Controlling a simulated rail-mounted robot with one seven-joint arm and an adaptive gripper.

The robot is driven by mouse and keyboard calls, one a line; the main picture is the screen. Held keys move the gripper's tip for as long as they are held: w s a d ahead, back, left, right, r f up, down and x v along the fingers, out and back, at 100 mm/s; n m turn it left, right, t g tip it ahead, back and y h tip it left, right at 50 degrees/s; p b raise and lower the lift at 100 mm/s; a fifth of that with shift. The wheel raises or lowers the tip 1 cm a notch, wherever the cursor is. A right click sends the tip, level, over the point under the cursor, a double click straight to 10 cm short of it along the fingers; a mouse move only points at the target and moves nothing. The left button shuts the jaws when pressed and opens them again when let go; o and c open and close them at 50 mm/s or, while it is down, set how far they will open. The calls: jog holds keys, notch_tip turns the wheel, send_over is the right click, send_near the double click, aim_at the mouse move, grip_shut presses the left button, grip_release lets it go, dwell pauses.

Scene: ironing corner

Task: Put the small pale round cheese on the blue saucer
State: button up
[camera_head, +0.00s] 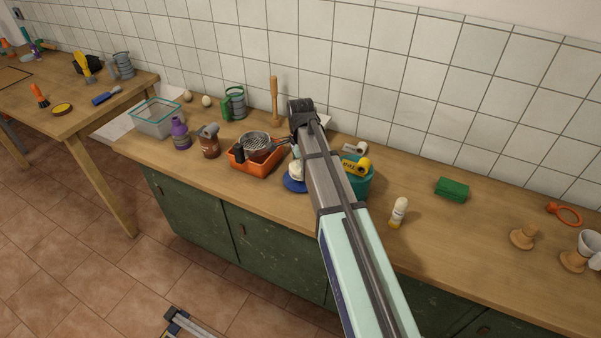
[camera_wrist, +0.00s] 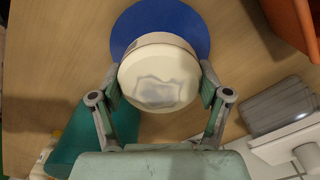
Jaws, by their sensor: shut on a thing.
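The small pale round cheese (camera_wrist: 160,75) is between the two fingers of my gripper (camera_wrist: 160,88) in the wrist view, with a finger against each side. In that view it overlaps the near part of the blue saucer (camera_wrist: 150,18); I cannot tell whether it touches the saucer. In the head view the blue saucer (camera_head: 291,185) lies on the counter beside the orange tray, and the pale cheese (camera_head: 295,172) shows above it, partly hidden by my arm. My gripper is mostly hidden behind my arm in the head view.
An orange tray (camera_head: 238,164) with a strainer stands left of the saucer. A teal container (camera_head: 359,185) with yellow-and-white items stands right of it, behind my arm. A white glue-like bottle (camera_head: 398,212) and a green block (camera_head: 452,189) stand further right. The counter (camera_head: 470,235) is clear between them.

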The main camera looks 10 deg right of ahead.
jog(key=shift+f, duration=1.45)
jog(key=shift+f, duration=0.1)
jog(key=o, duration=1.3)
notch_tip(320, 180, up, 12)
jog(key=shift+r+b, duration=0.15)
jog(key=shift+b, duration=0.5)
